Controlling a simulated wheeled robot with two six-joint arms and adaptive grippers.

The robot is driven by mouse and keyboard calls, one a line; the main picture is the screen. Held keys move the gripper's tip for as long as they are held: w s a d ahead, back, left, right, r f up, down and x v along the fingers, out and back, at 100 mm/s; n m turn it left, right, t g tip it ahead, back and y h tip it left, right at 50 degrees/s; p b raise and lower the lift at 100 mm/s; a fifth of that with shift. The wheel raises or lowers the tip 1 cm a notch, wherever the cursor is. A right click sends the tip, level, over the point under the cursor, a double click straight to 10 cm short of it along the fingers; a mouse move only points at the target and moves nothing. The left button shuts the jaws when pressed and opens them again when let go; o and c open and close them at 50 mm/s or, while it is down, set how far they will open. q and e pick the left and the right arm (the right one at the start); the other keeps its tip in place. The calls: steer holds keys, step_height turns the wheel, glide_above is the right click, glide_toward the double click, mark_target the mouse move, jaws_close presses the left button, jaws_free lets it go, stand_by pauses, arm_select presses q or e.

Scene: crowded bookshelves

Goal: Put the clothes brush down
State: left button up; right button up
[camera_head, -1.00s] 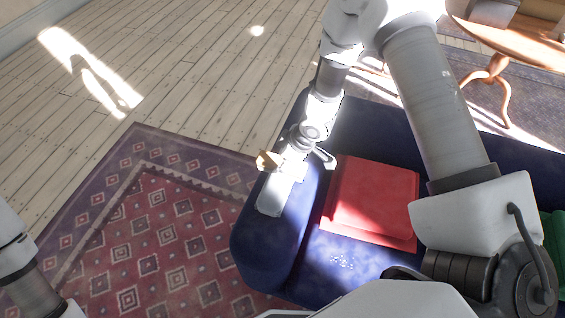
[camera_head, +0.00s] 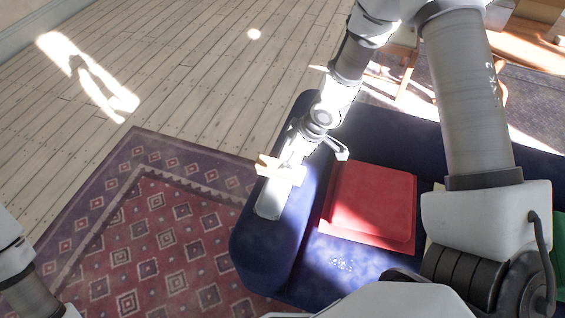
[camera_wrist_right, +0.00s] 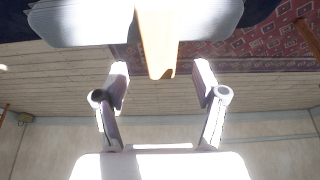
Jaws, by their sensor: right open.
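The clothes brush appears to be the pale wooden piece (camera_head: 268,166) on the left arm of the blue sofa (camera_head: 262,245). A long whitish piece (camera_head: 270,203) lies under or against it; glare hides whether they are one object. In the right wrist view the wooden piece (camera_wrist_right: 156,35) points toward my right gripper (camera_wrist_right: 161,82), its end midway between the fingertips with gaps on both sides. My right gripper (camera_head: 314,152) is open and empty, just above and right of the brush in the head view. My left arm shows at the left edge, its gripper out of view.
A red folder or cushion (camera_head: 370,205) lies on the sofa seat, right of the brush. A patterned rug (camera_head: 160,240) and plank floor (camera_head: 200,70) lie to the left. A wooden table (camera_head: 530,48) stands at the upper right.

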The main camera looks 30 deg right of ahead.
steer(key=v, duration=0.5)
steer(key=shift+r, duration=0.2)
steer(key=shift+s+f, duration=0.1)
steer(key=shift+s, duration=0.05)
steer(key=s+a+f+m+g+h+p, duration=0.1)
steer(key=s+f+m+p, duration=0.2)
steer(key=s+f, duration=0.3)
steer(key=s+a+f+m+g+h+p, duration=0.2)
steer(key=s+f+m, duration=0.3)
steer(key=s, duration=1)
steer(key=shift+s+f+m+p, duration=0.4)
steer(key=shift+f+p, duration=0.15)
steer(key=shift+f, duration=0.25)
steer(key=shift+w, duration=0.1)
